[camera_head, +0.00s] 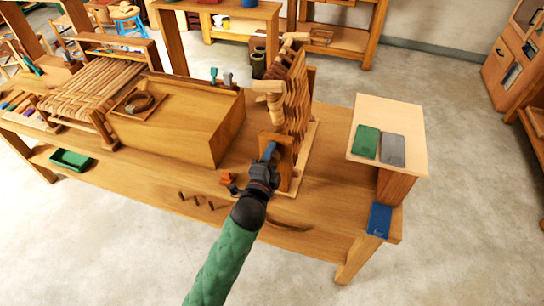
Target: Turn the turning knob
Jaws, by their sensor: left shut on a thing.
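The board is at the front of a tall wooden frame with woven strips. My left gripper (266,164), dark grey on a green-sleeved arm, reaches up from the bottom of the view. It is shut on the knob, and its fingers hide much of the knob. My right gripper does not show.
The workbench (330,215) holds a large wooden box (185,130) on the left and a raised stand (392,108) with green and grey blocks on the right. Small pegs (196,200) lie near the front edge.

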